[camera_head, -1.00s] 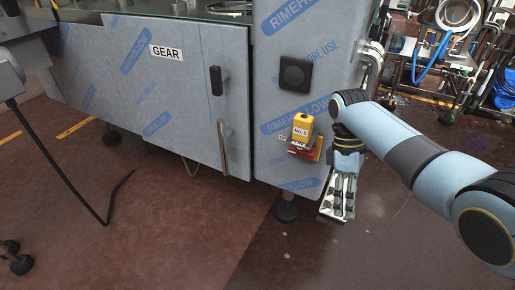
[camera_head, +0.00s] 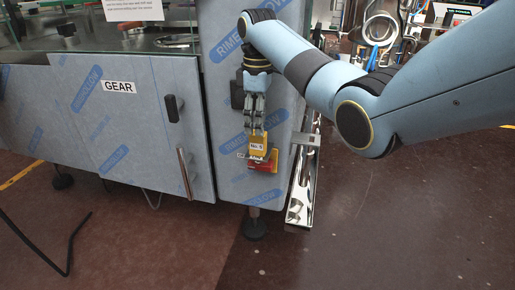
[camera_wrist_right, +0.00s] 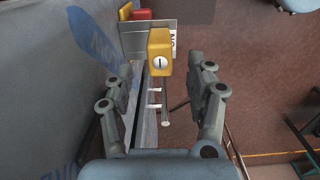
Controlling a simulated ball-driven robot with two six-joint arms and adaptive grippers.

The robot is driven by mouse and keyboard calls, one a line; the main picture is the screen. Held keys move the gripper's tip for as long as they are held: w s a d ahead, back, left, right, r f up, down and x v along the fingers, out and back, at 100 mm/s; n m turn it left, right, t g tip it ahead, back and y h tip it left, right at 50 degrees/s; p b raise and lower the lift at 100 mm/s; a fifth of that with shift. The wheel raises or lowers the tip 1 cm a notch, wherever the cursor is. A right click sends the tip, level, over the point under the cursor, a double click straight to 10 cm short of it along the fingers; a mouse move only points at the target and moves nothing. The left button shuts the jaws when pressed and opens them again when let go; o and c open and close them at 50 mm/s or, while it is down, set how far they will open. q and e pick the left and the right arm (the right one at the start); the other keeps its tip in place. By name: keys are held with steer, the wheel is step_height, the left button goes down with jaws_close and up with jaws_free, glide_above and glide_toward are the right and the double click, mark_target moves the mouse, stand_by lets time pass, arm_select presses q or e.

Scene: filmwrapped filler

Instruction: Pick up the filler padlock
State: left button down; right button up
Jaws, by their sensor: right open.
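The yellow padlock (camera_head: 257,149) with a "No. 5" label sits low on the film-wrapped grey machine panel, in front of a red part (camera_head: 265,165). My right gripper (camera_head: 256,129) points down just above it in the head view. In the right wrist view the padlock (camera_wrist_right: 160,52) shows its yellow end between the tips of the open fingers (camera_wrist_right: 160,78). Gaps show on both sides, so the fingers are not closed on it. The shackle is hidden. My left gripper is not in view.
The machine's panel (camera_head: 232,190) stands close beside the gripper. A door handle (camera_head: 186,173) sticks out to the left. A shiny metal channel (camera_head: 301,190) stands to the right of the panel. The floor (camera_head: 390,220) at right is clear.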

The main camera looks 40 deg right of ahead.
mark_target(258, 141)
step_height(258, 141, down, 7)
steer(key=shift+r+b, duration=0.15)
steer(key=shift+b, duration=0.65)
steer(key=shift+r, duration=0.1)
jaws_close()
